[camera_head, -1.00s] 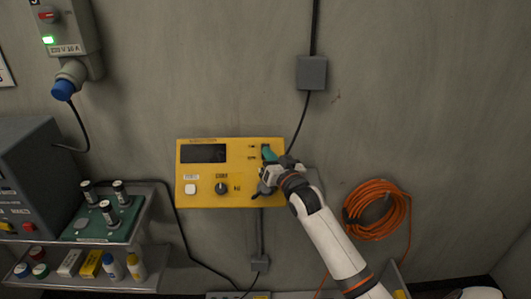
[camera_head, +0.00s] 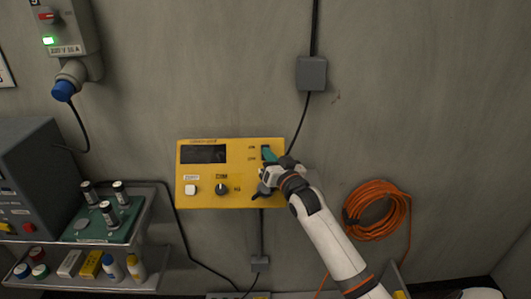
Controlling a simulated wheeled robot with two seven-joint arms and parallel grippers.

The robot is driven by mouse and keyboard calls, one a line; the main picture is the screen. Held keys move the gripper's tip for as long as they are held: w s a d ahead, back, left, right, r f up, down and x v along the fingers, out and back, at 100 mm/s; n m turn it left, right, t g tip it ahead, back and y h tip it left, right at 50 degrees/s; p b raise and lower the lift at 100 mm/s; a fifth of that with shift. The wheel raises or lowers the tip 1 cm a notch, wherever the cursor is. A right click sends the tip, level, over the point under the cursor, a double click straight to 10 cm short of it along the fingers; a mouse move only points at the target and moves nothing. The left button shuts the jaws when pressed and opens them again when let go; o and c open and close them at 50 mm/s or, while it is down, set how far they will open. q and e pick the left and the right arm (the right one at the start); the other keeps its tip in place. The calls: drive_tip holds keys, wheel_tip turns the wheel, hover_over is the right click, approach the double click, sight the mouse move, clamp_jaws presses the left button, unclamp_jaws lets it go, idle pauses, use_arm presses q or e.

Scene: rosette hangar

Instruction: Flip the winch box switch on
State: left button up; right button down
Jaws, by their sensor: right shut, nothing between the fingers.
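The yellow winch box (camera_head: 229,173) is fixed to the grey wall in the middle of the view. It has a dark blank display (camera_head: 203,154), a white button (camera_head: 191,189) and a black knob (camera_head: 221,189). A switch (camera_head: 267,151) shows at its upper right, dark with a teal part at or in front of it; its position is too small to tell. My right gripper (camera_head: 268,170) is shut and empty in front of the box's right side, just below the switch, and partly covers the panel. Whether it touches the switch is unclear. My left gripper is not in view.
A grey socket box (camera_head: 65,25) with a green light and a blue plug hangs upper left. A metal shelf (camera_head: 85,240) with small bottles stands lower left beside a dark cabinet (camera_head: 30,170). Coiled orange cable (camera_head: 377,210) hangs right.

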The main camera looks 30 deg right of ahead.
drive_tip(key=shift+w+f, duration=0.1)
idle(0.7)
drive_tip(key=shift+w+d+f, duration=0.1)
drive_tip(key=shift+w+d, duration=0.05)
drive_tip(key=shift+d, duration=0.05)
drive_tip(key=shift+f, duration=0.2)
idle(0.8)
drive_tip(key=shift+a+p, duration=0.2)
drive_tip(key=shift+p, duration=0.1)
drive_tip(key=shift+r, duration=0.15)
